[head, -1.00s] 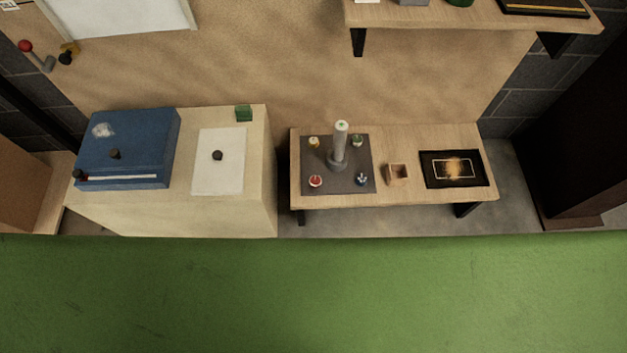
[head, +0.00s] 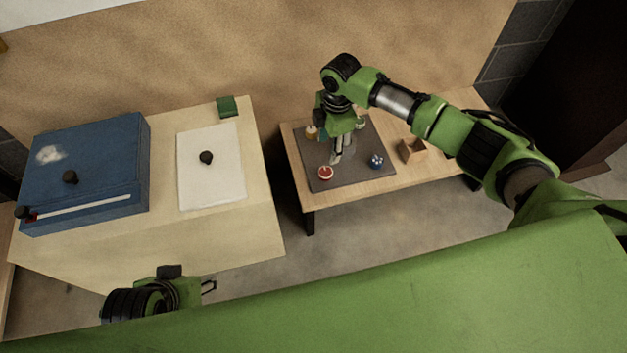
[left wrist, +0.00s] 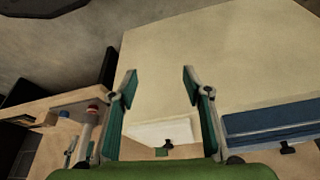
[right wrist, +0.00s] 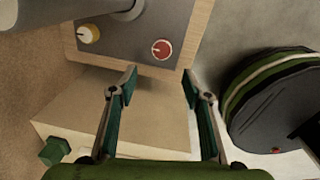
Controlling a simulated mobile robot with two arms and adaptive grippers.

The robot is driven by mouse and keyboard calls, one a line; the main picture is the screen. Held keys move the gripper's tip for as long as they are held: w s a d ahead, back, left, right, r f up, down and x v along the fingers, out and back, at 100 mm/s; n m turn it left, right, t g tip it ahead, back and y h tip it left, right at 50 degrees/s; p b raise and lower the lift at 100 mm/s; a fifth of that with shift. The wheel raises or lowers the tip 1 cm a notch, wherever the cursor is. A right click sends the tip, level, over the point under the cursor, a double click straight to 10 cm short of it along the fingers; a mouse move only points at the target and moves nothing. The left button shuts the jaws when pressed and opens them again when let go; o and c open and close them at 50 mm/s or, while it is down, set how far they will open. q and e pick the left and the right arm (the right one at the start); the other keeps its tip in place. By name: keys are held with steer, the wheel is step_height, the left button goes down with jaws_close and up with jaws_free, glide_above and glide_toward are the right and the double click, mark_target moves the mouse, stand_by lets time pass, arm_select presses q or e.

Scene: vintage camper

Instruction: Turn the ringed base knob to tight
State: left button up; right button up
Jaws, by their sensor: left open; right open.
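A dark grey board (head: 318,177) lies on the low wooden table. It carries a red knob (head: 325,173), a blue knob (head: 376,161), a yellow knob (head: 311,133) and a green knob (head: 360,123) around a grey post. In the right wrist view the red knob (right wrist: 162,49) and yellow knob (right wrist: 88,34) lie beyond my open, empty fingers (right wrist: 160,84), touching neither. I cannot tell which knob is the ringed one. My left gripper (head: 208,287) is open and empty before the cream cabinet.
The cream cabinet (head: 150,235) stands left of the table, with a blue case (head: 100,165), a white sheet (head: 225,170) with a dark knob, and a green block (head: 227,106). A small wooden box (head: 412,150) sits right of the board. A gap separates cabinet and table.

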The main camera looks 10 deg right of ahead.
arm_select(q)
steer(key=w+d+r+t+h+b, duration=0.2)
steer(key=w+d+r+t+b, duration=0.1)
steer(key=w+r+t, duration=0.65)
arm_select(e)
glide_above(326, 172)
steer(key=shift+n, duration=0.4)
step_height(326, 172, down, 6)
steer(key=shift+s+d+f, duration=0.1)
steer(key=shift+f, duration=0.05)
step_height(326, 172, down, 4)
steer(key=shift+r+b, duration=0.25)
steer(key=shift+b, duration=0.35)
step_height(326, 172, down, 3)
steer(key=shift+r+b, duration=0.1)
steer(key=shift+b, duration=0.45)
arm_select(q)
steer(key=w+d+r+t+h, duration=0.1)
steer(key=w+r+t, duration=0.1)
steer(key=r, duration=0.4)
steer(key=w+d+r+t+h, duration=0.1)
steer(key=w+d+r+t, duration=0.1)
steer(key=w+r, duration=0.3)
steer(key=shift+d+r+m, duration=0.2)
steer(key=shift+r+m, duration=0.2)
steer(key=shift+r, duration=0.1)
arm_select(e)
steer(key=c, duration=1.1)
